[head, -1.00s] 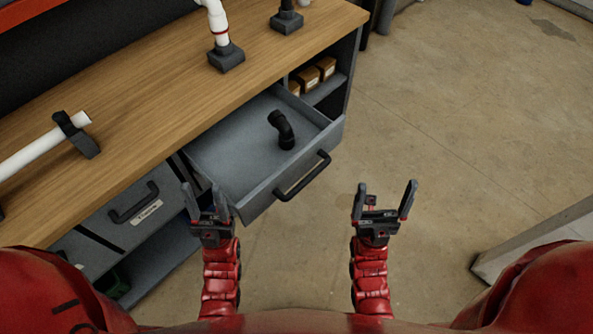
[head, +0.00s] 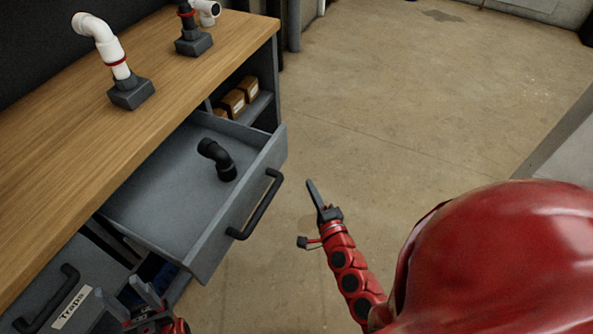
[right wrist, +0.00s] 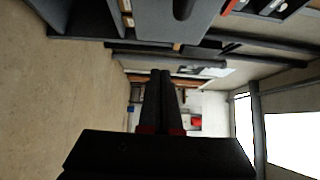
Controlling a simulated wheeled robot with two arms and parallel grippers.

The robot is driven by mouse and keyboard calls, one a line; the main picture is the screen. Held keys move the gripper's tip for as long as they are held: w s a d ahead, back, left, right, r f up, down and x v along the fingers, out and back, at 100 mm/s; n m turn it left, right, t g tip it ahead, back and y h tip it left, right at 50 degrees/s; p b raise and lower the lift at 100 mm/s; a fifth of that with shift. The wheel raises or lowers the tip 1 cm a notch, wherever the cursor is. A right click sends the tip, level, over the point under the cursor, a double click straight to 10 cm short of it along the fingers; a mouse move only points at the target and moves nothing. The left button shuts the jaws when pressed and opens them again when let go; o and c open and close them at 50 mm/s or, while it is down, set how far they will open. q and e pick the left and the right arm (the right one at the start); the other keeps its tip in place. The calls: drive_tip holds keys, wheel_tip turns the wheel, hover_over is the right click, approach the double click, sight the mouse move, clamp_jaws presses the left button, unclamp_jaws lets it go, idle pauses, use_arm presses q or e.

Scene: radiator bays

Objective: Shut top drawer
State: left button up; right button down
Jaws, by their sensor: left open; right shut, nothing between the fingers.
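The top drawer (head: 150,215) is pulled out from the workbench in the head view, with a black elbow pipe (head: 217,160) lying inside. Its dark bar handle (head: 256,205) is on the front panel. My right gripper (head: 313,190) is shut and empty, to the right of the drawer front and apart from it. In the right wrist view its fingers (right wrist: 160,100) are together, and a grey panel with a dark handle shows at the top. My left gripper (head: 133,298) is open at the lower left, near the labelled drawer, with nothing seen between its fingers.
The wooden workbench top (head: 60,170) holds a white pipe (head: 103,45) and a dark fitting (head: 193,38) on stands. A closed drawer labelled "Traps" (head: 50,295) is at lower left. Small boxes (head: 234,102) sit on a shelf. Open floor (head: 400,110) lies to the right.

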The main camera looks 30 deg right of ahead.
drive_tip(key=shift+w+a+p, duration=0.2)
drive_tip(key=shift+w+p, duration=0.1)
drive_tip(key=shift+w, duration=1.7)
drive_tip(key=shift+w+a+p, duration=0.2)
drive_tip(key=shift+w+p, duration=0.05)
drive_tip(key=shift+w, duration=1.8)
drive_tip(key=shift+w+a+p, duration=0.2)
drive_tip(key=shift+w+p, duration=0.1)
drive_tip(key=shift+w, duration=1.7)
drive_tip(key=shift+w+r, duration=0.1)
